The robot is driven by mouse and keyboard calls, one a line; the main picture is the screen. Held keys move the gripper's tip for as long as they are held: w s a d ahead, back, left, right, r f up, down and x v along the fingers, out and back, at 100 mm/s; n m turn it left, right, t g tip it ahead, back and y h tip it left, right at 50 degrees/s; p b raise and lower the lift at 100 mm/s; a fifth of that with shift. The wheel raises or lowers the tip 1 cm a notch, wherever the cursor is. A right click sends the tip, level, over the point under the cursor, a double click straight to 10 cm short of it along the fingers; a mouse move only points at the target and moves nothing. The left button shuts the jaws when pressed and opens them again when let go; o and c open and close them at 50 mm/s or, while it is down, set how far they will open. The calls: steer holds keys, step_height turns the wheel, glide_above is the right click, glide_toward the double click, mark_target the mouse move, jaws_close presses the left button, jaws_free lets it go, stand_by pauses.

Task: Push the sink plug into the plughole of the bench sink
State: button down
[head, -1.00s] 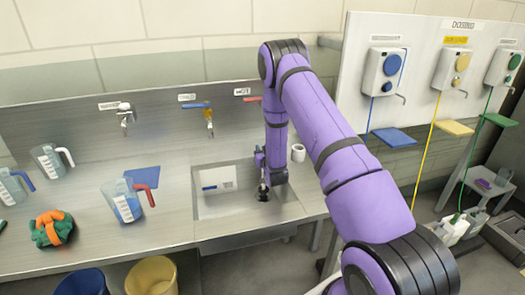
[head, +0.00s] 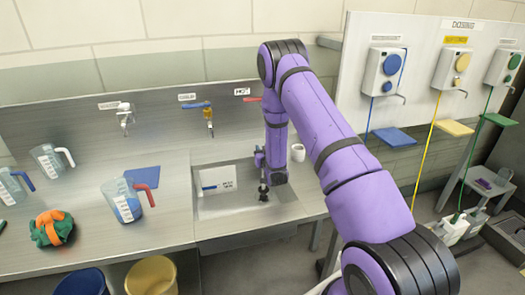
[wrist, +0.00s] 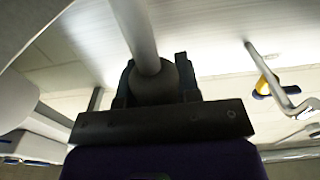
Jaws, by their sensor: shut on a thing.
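The bench sink (head: 212,208) is a shallow steel basin set in the bench, right of the middle. My gripper (head: 263,186) points down into the right part of the basin. It is shut on the sink plug (head: 263,197), a small dark piece close to the basin floor. In the wrist view, my gripper (wrist: 156,88) has its dark fingers on either side of a rounded dark grey piece with a pale grey rod. The plughole is not visible, and I cannot tell whether the plug sits in it.
Blue-handled (head: 198,106) and red-handled (head: 250,99) taps are on the back wall. A white cup (head: 298,152) stands just right of my wrist. Jugs (head: 125,200) and a green-orange cloth (head: 52,229) lie left. Buckets (head: 152,277) stand below. Dispensers (head: 384,70) hang right.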

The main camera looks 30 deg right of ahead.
steer(key=shift+f, duration=1.7)
steer(key=c, duration=0.7)
jaws_free()
steer(key=shift+c, duration=0.2)
